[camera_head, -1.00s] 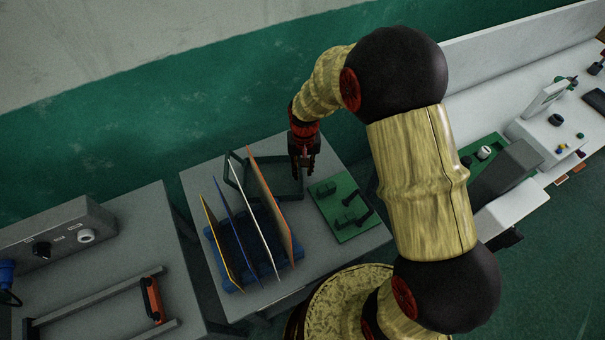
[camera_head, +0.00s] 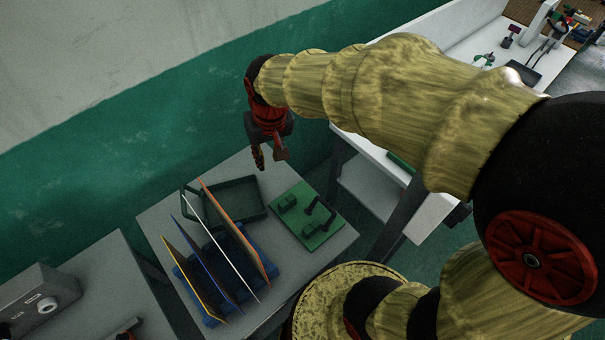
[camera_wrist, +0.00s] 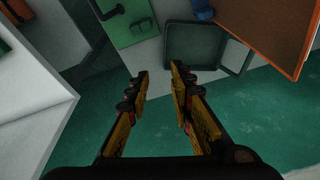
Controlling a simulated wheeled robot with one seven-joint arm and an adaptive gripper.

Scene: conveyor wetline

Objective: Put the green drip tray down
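The dark green drip tray (camera_head: 238,198) lies on the grey table, behind and partly hidden by the upright panels. It also shows in the wrist view (camera_wrist: 196,47), beyond my fingertips, its right side close to the orange panel. My gripper (camera_head: 269,160) is raised above the table's back edge, apart from the tray. In the wrist view my gripper (camera_wrist: 160,73) has its two fingers spread with nothing between them.
A blue rack (camera_head: 208,318) holds several thin upright panels, including an orange panel (camera_head: 236,232), beside the tray. A green board (camera_head: 318,235) with a black handle lies to the tray's right. A white bench (camera_head: 375,190) stands farther right.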

